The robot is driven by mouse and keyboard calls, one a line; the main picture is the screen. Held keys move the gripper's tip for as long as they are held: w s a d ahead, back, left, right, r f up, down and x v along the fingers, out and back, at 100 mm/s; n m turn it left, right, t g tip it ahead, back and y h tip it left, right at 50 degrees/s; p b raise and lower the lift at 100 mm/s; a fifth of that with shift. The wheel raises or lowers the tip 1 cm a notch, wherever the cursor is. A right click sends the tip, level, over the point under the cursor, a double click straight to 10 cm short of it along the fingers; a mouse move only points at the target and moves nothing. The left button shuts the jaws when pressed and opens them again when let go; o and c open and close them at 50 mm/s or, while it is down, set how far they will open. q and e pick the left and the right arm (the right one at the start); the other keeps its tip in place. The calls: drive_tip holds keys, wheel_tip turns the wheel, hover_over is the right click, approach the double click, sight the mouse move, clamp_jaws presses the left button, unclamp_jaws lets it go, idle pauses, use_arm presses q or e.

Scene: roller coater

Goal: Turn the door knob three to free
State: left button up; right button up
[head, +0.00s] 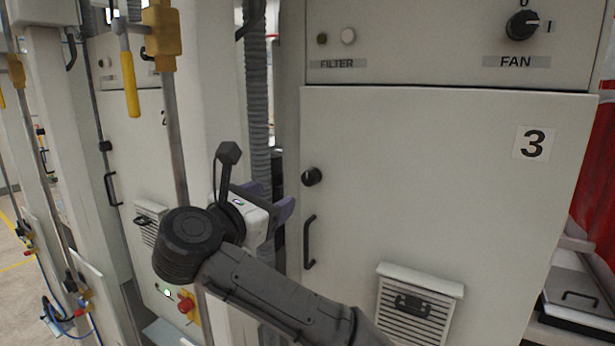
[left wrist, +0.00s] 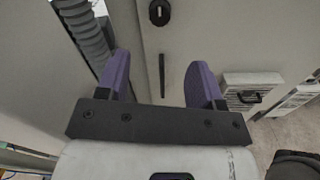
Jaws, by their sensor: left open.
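The black round knob of door three (head: 312,176) sits at the upper left edge of the light grey cabinet door (head: 450,200), which carries a "3" label. The knob also shows at the top of the left wrist view (left wrist: 159,12). My left gripper (head: 276,202), with purple fingers, is to the left of the knob in the head view, apart from it. In the left wrist view its fingers (left wrist: 161,65) are spread with nothing between them, and the knob lies beyond the tips. My right gripper is not in view.
A black vertical handle (head: 309,242) is below the knob. A vent (head: 418,303) protrudes lower on the door. The filter and fan panel (head: 450,40) is above. A ribbed grey hose (head: 257,100) and a pipe with a yellow lever (head: 131,85) stand left of the door.

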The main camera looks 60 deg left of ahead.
sight(307, 179)
use_arm(q)
drive_tip(key=p+x, duration=0.4)
drive_tip(key=x, duration=0.7)
drive_tip(key=shift+w+a+p, duration=0.2)
drive_tip(key=shift+w+p, duration=0.1)
drive_tip(key=shift+p, duration=0.1)
drive_tip(key=shift+w+a, duration=0.3)
drive_tip(key=shift+w, duration=0.2)
drive_tip(key=shift+c, duration=0.3)
drive_tip(key=c, duration=0.9)
drive_tip(key=shift+o, duration=0.2)
